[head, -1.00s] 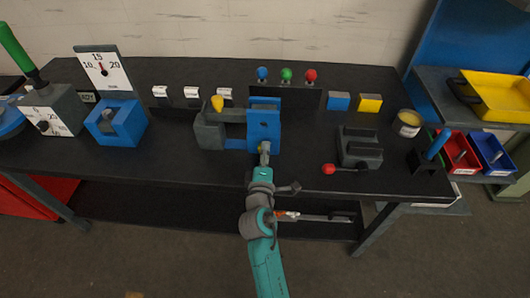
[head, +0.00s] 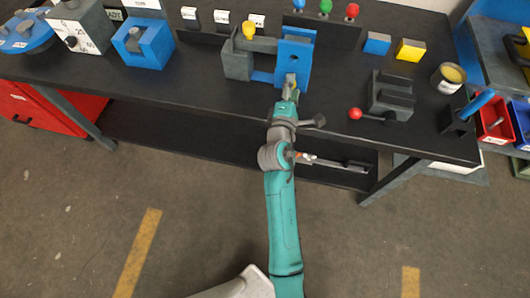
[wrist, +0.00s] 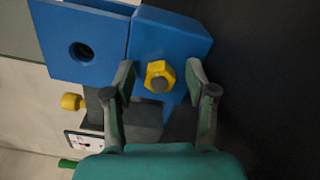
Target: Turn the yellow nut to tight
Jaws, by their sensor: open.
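The yellow nut (wrist: 154,71) is a hex nut on a grey stud, set against the blue block (wrist: 172,42) in the wrist view. The block also shows in the head view (head: 294,54). My gripper (wrist: 160,72) is open, with one finger on each side of the nut and a visible gap to each. In the head view my gripper (head: 290,88) is at the front face of the block and hides the nut. I cannot tell how tight the nut is.
A grey fixture with a yellow knob (head: 249,31) adjoins the block on the left. A grey holder (head: 391,95) with a red-ball lever (head: 355,113) stands to the right. A blue vise-like block (head: 143,43) is further left. The bench front between them is clear.

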